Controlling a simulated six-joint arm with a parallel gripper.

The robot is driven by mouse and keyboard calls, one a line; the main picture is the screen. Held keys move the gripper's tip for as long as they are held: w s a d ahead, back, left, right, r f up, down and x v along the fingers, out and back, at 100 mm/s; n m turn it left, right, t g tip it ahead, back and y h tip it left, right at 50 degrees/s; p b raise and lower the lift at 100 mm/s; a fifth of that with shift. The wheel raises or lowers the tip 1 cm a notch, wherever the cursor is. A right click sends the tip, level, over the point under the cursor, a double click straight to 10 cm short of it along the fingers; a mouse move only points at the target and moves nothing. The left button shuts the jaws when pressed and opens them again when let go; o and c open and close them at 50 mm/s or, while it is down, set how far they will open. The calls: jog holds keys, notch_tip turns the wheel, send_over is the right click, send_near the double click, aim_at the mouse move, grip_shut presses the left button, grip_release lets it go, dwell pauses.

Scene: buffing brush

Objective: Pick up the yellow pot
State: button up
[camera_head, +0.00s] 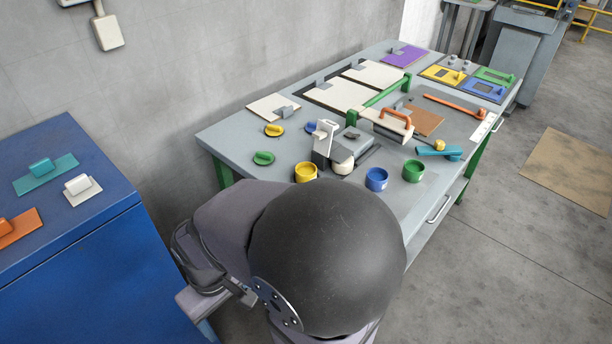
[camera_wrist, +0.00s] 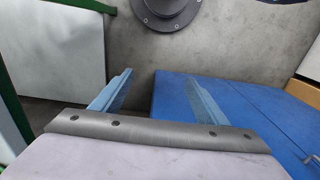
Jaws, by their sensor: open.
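The yellow pot (camera_head: 306,172) stands upright near the front left edge of the grey workbench (camera_head: 228,136). It looks empty, and my arm rises just in front of it. A blue pot (camera_head: 376,179) and a green pot (camera_head: 413,171) stand to its right. My gripper (camera_wrist: 160,74) is open in the wrist view, its two bluish fingers wide apart with nothing between them. No pot shows in the wrist view. The gripper's fingers cannot be made out in the head view.
A blue cabinet (camera_head: 95,270) stands at the left, with coloured handled plates on top; it also shows in the wrist view (camera_wrist: 235,130). A beige brush-like block (camera_head: 385,125) and a white and grey device (camera_head: 325,142) stand behind the pots. Lids (camera_head: 264,158) lie left.

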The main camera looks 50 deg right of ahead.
jog(key=w+d+r+m+t+p, duration=0.25)
jog(key=w+m+t+p, duration=0.2)
jog(key=w, duration=0.85)
jog(key=w+d+m+t+h+b, duration=0.1)
jog(key=w+d+m+t+h, duration=0.3)
jog(key=w+d, duration=0.55)
jog(key=m+g+h+b, duration=0.45)
jog(key=m+h, duration=0.25)
jog(key=h, duration=0.6)
send_near(306, 169)
jog(key=shift+s+d+r, duration=0.15)
jog(key=shift+s+r, duration=0.05)
jog(key=shift+r, duration=0.35)
jog(key=shift+s+d+r, duration=0.1)
jog(key=shift+s+r, duration=0.05)
jog(key=shift+r, duration=0.35)
jog(key=shift+s+r+h, duration=0.15)
jog(key=shift+s+h, duration=0.05)
jog(key=shift+h, duration=0.1)
jog(key=shift+f+p+x, duration=0.15)
jog(key=shift+p+x, duration=0.25)
jog(key=shift+x, duration=1.45)
jog(key=shift+f+p+x, duration=0.15)
jog(key=shift+p+x, duration=0.25)
jog(key=shift+x, duration=1.45)
